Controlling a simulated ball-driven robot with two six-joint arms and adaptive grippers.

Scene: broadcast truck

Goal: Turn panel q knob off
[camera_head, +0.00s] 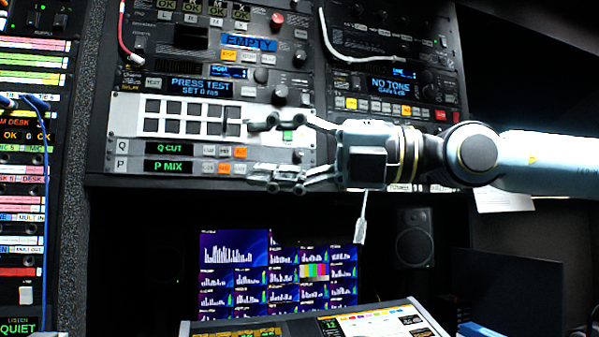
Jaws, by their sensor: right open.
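The Q panel (135,148) is a pale narrow strip with a "Q" label, a green "Q CUT" display and several small buttons. It sits just above the matching P panel (135,166), which reads "P MIX". My right gripper (268,150) comes in from the right, with one finger above the Q row and the other at about the P row. Its jaws are open, with nothing seen between them. The right end of the Q panel lies between and behind the fingers. I cannot clearly make out the Q knob there. My left gripper is not in view.
Above the strips is a white panel with dark square buttons (190,115), then units with "PRESS TEST" (200,86) and "NO TONE" (392,83) displays. A white cable (335,50) hangs near. Monitors (280,270) and a console (330,322) are below.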

